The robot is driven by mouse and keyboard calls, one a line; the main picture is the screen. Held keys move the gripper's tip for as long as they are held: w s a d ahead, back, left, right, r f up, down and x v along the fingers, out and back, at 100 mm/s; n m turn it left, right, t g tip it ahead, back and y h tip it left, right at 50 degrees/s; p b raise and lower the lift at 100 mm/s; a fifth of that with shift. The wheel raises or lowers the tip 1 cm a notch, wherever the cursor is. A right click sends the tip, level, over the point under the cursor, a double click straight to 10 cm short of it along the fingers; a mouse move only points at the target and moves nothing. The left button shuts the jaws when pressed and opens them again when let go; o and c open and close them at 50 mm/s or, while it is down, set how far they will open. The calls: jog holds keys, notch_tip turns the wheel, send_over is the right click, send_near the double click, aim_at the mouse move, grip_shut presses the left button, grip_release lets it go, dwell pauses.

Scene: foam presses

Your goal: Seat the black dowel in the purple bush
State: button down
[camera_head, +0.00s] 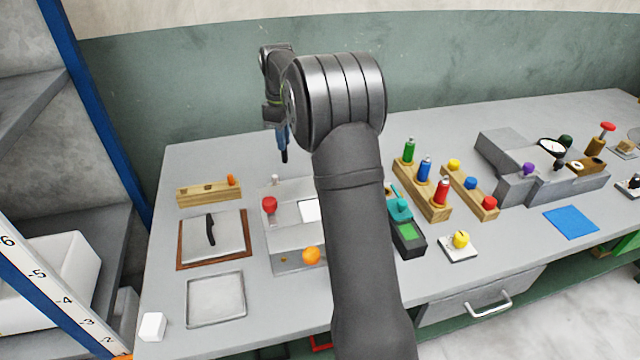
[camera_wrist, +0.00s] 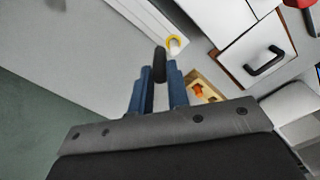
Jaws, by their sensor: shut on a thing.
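My gripper (camera_head: 283,142) hangs over the back of the bench, left of my arm's elbow. Its blue fingers are shut on the black dowel (camera_head: 284,157), which points down clear of the bench. In the wrist view the dowel (camera_wrist: 160,65) sticks out between the two blue fingers (camera_wrist: 160,88). A small purple piece (camera_head: 529,168) sits on a grey fixture at the right; I cannot tell whether it is the purple bush. No other purple piece shows, and my arm hides part of the bench.
A wooden block (camera_head: 209,192) with an orange peg stands left of the gripper. A grey press (camera_head: 290,262) with a red knob (camera_head: 269,204) stands in front of it. A yellow ring with a pale peg (camera_wrist: 174,44) lies near the dowel tip in the wrist view.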

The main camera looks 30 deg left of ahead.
jog(key=w+d, duration=0.4)
jog(key=d, duration=0.6)
jog(key=w+d, duration=0.5)
jog(key=d, duration=0.5)
jog(key=shift+s+a+f, duration=0.15)
jog(key=shift+a+f, duration=1.65)
jog(key=shift+a, duration=0.1)
jog(key=shift+s+a+f, duration=0.2)
jog(key=shift+a+f, duration=1.65)
jog(key=shift+a, duration=0.1)
jog(key=shift+s+a+f, duration=0.15)
jog(key=shift+a+f, duration=1.65)
jog(key=shift+a, duration=0.1)
jog(key=shift+f, duration=0.15)
jog(key=c, duration=1.4)
grip_release()
notch_tip(320, 180, up, 12)
jog(key=shift+r, duration=0.15)
